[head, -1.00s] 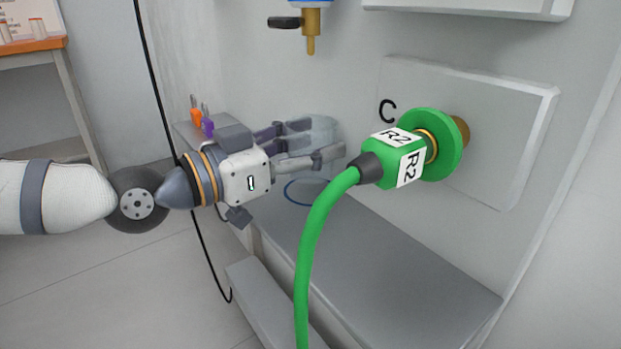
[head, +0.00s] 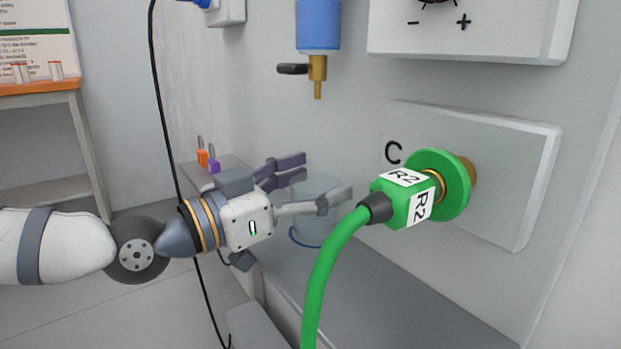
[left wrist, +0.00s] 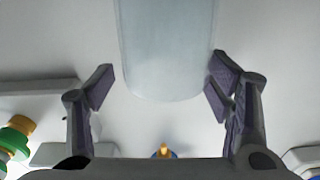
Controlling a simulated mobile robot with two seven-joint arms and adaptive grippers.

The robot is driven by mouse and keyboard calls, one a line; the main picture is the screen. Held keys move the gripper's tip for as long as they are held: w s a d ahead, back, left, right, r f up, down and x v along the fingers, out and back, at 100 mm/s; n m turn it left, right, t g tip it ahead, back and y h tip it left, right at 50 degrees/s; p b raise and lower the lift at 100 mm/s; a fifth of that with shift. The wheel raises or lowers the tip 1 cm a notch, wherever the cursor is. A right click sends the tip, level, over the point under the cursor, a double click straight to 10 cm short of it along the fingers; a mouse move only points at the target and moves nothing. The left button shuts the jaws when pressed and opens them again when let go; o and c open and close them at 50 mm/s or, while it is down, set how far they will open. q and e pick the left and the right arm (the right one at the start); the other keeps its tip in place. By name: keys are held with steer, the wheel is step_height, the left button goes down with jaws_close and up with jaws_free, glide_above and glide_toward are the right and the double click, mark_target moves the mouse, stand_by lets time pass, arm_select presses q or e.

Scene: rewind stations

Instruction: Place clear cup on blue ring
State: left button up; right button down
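The clear cup (head: 318,208) stands upright on the grey ledge under the nozzle, its base at the blue ring (head: 296,240). The ring's left and front arc shows; whether the cup is fully centred in it is hard to tell. My left gripper (head: 322,175) is open near the cup's upper part, one finger on its far side and one on its near side. In the left wrist view the cup (left wrist: 165,50) lies between and beyond the spread fingertips (left wrist: 161,80). My right gripper is in neither view.
A brass nozzle (head: 317,75) under a blue container (head: 317,25) hangs above the cup. A green R2 plug (head: 405,200) with a thick green cable is in the wall at right, close to the gripper. Orange (head: 202,158) and purple (head: 214,167) items stand behind.

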mark_target(303, 219)
arm_select(q)
steer(key=shift+g+y, duration=0.3)
steer(key=shift+g, duration=0.3)
steer(key=f, duration=0.5)
steer(key=shift+s+d, duration=0.25)
steer(key=shift+s, duration=0.1)
steer(key=shift+r, duration=0.15)
steer(key=shift+d+r+p, duration=0.1)
steer(key=shift+r+p, duration=0.25)
steer(key=shift+r, duration=0.2)
steer(key=a, duration=0.2)
steer(key=s+a, duration=0.1)
steer(key=shift+f, duration=0.35)
steer(key=v, duration=0.8)
steer(key=shift+s+a+r+p, duration=0.15)
steer(key=shift+r+p, duration=0.2)
